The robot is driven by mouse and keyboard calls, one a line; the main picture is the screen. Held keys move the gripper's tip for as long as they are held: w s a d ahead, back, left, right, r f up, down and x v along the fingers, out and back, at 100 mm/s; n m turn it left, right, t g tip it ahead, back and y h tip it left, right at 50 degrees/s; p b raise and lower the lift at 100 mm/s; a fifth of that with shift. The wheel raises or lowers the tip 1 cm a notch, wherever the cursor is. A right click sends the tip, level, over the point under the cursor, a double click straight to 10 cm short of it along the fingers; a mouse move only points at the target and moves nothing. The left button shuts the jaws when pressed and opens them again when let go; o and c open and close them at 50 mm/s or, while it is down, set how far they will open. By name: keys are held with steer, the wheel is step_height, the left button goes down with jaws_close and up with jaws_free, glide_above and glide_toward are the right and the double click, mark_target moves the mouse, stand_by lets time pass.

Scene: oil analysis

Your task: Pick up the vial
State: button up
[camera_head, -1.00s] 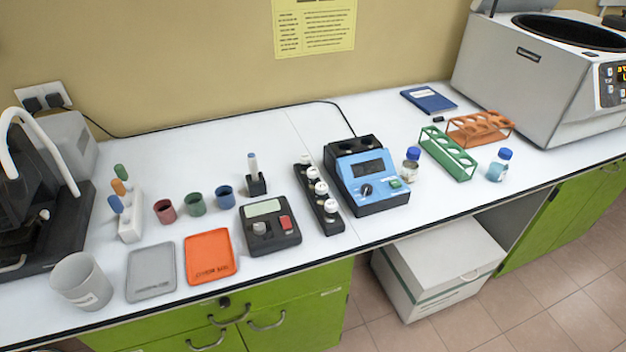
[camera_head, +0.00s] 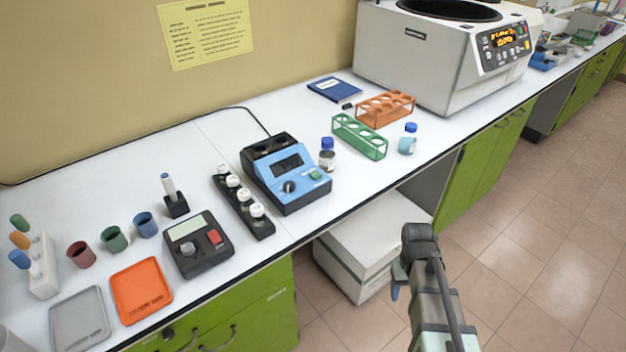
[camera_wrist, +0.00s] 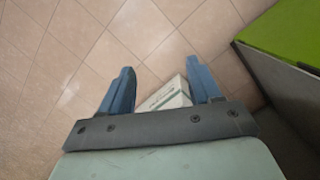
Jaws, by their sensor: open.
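Several white-capped vials (camera_head: 231,180) stand in a black rack (camera_head: 264,234) left of the blue instrument. A blue-capped bottle with dark contents (camera_head: 327,157) stands just right of that instrument. Another blue-capped bottle with pale blue contents (camera_head: 407,142) stands right of the green rack. I cannot tell which of these is the vial. My gripper (camera_wrist: 163,72) is open and empty in the wrist view, its blue fingers apart over the floor. In the head view my arm is in front of the bench at lower right, well away from the vials and bottles.
A blue instrument (camera_head: 287,178), green rack (camera_head: 360,137), orange rack (camera_head: 386,108) and large centrifuge (camera_head: 445,60) stand on the bench. A white box (camera_head: 365,245) sits on the floor below. Left are a black scale (camera_head: 198,247), colored cups and trays.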

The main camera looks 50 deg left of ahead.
mark_target(232, 179)
steer(key=s+a+r+n, duration=0.1)
steer(key=s+a+r, duration=0.4)
steer(key=a+r, duration=0.2)
steer(key=s+a+r+n+t+y, duration=0.1)
steer(key=s+a+r+n, duration=0.1)
steer(key=s+a+r, duration=0.4)
steer(key=s+a+r+n+t+y, duration=0.1)
steer(key=s+a+r, duration=0.4)
steer(key=a+r, duration=0.5)
steer(key=shift+s+a+r+n, duration=0.1)
steer(key=shift+s+r+n, duration=0.15)
steer(key=shift+r, duration=0.4)
steer(key=shift+s+r+n, duration=0.15)
steer(key=shift+r+n, duration=0.2)
steer(key=shift+r, duration=0.3)
steer(key=s+a+r+m+y, duration=0.1)
steer(key=s+a+r+y, duration=0.1)
steer(key=s+a+r, duration=0.45)
steer(key=s+a+r+y, duration=0.2)
steer(key=s+a+r, duration=0.2)
steer(key=a, duration=0.6)
steer(key=shift+x, duration=6.9)
steer(key=shift+d, duration=0.1)
steer(key=c, duration=1.1)
